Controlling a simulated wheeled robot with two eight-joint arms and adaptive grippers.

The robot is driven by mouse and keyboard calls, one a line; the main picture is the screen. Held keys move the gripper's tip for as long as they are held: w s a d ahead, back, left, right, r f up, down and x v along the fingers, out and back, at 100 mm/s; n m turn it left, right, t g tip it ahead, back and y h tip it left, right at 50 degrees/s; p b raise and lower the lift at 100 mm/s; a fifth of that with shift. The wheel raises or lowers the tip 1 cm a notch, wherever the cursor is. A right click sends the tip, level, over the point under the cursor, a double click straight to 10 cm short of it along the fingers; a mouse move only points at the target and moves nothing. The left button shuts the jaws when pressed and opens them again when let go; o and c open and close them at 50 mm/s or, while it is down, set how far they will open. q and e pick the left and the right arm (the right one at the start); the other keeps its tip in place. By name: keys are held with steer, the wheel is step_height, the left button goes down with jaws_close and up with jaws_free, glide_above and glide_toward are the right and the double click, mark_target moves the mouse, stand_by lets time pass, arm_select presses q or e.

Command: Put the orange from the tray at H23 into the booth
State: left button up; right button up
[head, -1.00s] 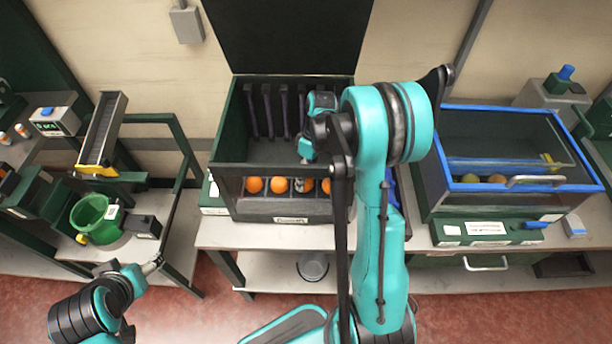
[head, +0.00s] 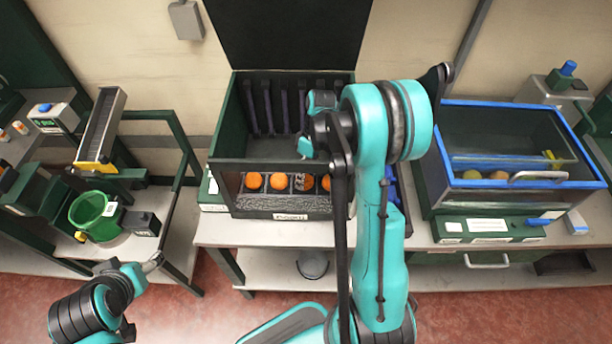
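The booth is the dark box (head: 228,132) with its black lid (head: 290,35) raised. Behind its front opening, oranges (head: 254,181) lie in a row of compartments, with another orange (head: 279,181) beside the first. My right gripper (head: 305,148) points down inside the booth above the row. Its fingers are too small and covered to show their state. My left gripper (head: 152,262) is low at the left, away from the booth; its fingers are unclear. I cannot read any H23 label.
A green bucket (head: 92,211) stands below a sloped chute (head: 100,130) on the left stand. A blue-rimmed glass case (head: 515,185) with fruit stands on the right table. A round container (head: 312,265) sits on the shelf below the booth. Open floor lies in front.

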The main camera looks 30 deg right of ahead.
steer(key=o, duration=0.4)
steer(key=shift+r, duration=0.1)
steer(key=v, duration=1.1)
steer(key=shift+w+d+r, duration=0.1)
steer(key=shift+d+r, duration=0.05)
steer(key=shift+r, duration=0.25)
